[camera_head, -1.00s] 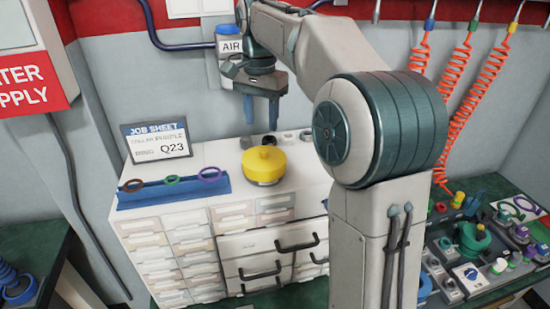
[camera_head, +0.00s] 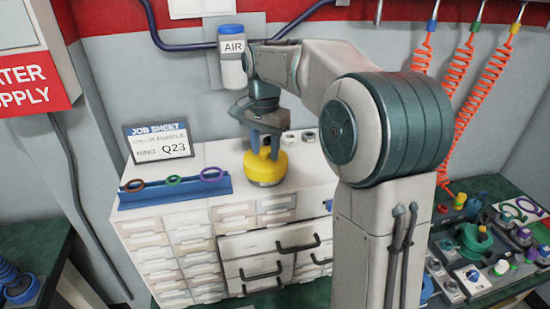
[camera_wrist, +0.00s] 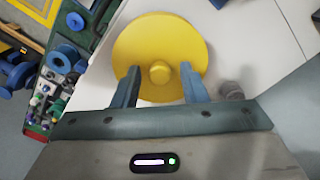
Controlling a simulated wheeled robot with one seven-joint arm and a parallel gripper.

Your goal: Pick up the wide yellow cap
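The wide yellow cap (camera_head: 258,168) sits on a grey metal base on top of the white drawer cabinet. It has a small raised knob at its centre. In the wrist view the cap (camera_wrist: 135,45) is a broad round disc with its knob (camera_wrist: 160,72) in the middle. My gripper (camera_head: 264,155) is over the cap with its fingers pointing down. In the wrist view its two blue fingers (camera_wrist: 158,78) are open, one on each side of the knob, with gaps showing between knob and fingers. Contact with the cap's top cannot be told.
A blue rack (camera_head: 174,193) with several coloured rings stands at the cabinet's left front. A job sheet sign (camera_head: 160,142) stands behind it. Small grey and dark rings (camera_head: 308,136) lie behind the cap. A crowded workbench (camera_head: 470,250) is at the right.

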